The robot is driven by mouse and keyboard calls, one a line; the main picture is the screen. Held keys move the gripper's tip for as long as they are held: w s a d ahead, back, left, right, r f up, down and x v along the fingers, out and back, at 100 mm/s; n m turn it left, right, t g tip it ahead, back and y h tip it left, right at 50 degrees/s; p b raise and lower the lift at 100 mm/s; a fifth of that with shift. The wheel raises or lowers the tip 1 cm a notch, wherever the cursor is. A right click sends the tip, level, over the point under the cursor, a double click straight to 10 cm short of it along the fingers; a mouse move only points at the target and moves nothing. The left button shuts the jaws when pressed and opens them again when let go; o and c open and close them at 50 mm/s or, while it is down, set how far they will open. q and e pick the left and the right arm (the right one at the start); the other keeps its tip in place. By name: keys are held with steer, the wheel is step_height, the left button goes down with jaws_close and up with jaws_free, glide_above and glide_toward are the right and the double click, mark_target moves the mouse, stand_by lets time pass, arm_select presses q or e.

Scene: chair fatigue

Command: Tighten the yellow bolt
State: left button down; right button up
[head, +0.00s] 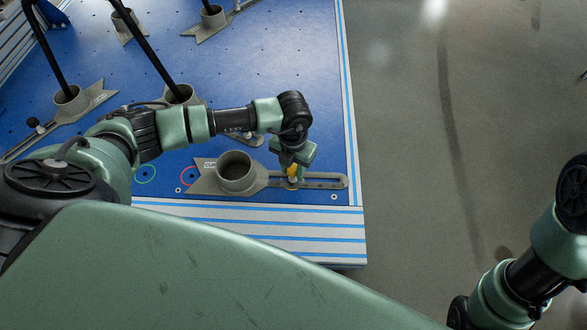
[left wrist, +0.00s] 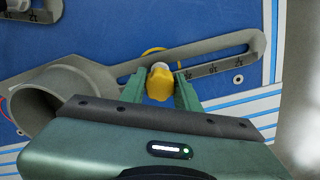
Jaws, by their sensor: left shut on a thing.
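The yellow bolt (left wrist: 158,84) stands at the slot of a grey slotted clamp (left wrist: 110,72), between the two green fingers of my left gripper (left wrist: 160,92). In the head view the yellow bolt (head: 293,171) shows just under my left gripper (head: 294,166), which points down at the clamp arm. The left gripper is shut on the bolt. The clamp has a round cup (head: 237,172) to the left of the bolt and a slotted arm (head: 325,180) reaching right. My right arm shows at the right edge; its gripper is out of view.
The blue table top (head: 265,60) has a striped front edge (head: 260,225) and a right edge close beyond the clamp. Several other grey clamps, such as one at the left (head: 72,98), hold black legs. Grey floor (head: 450,120) lies open to the right.

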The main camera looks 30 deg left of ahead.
arm_select(q)
steer(key=m, duration=0.2)
steer(key=shift+m, duration=1)
